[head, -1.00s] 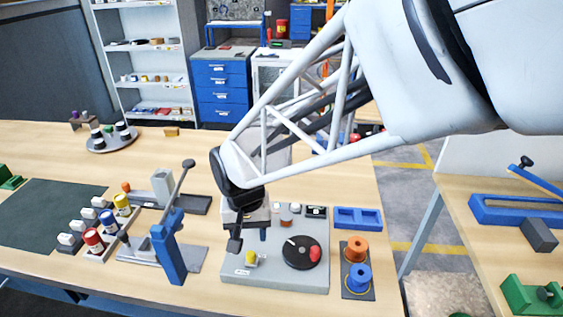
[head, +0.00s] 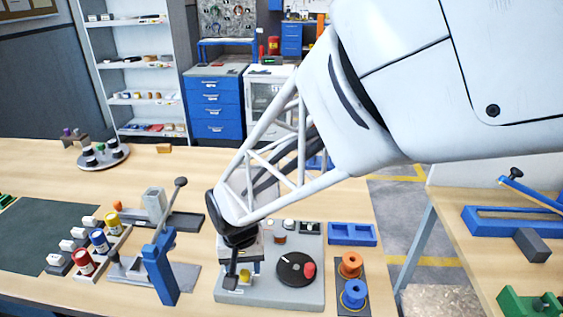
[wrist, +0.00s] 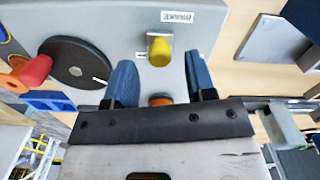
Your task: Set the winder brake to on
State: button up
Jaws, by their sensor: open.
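The winder is a grey base (head: 262,296) with a black disc (head: 290,263) and a red knob (head: 309,269). Its small yellow lever (head: 244,274) is near the front left of the base; in the wrist view the lever (wrist: 159,52) stands on a metal bracket beside an upside-down label (wrist: 177,17), too small to read surely. My gripper (wrist: 161,80) is open, with two blue fingers pointing toward the lever. The lever appears beyond the fingertips, between their lines, apparently untouched. In the head view my gripper (head: 231,281) hangs over the base's left part, close to the lever.
A blue upright post (head: 160,272) with a lever arm stands left of the winder. Orange (head: 350,265) and blue (head: 354,293) spools stand at the right, below a blue tray (head: 352,233). A brown cylinder (head: 279,238) stands behind on the base.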

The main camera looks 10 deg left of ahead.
jog(key=shift+f, duration=1.45)
grip_shut()
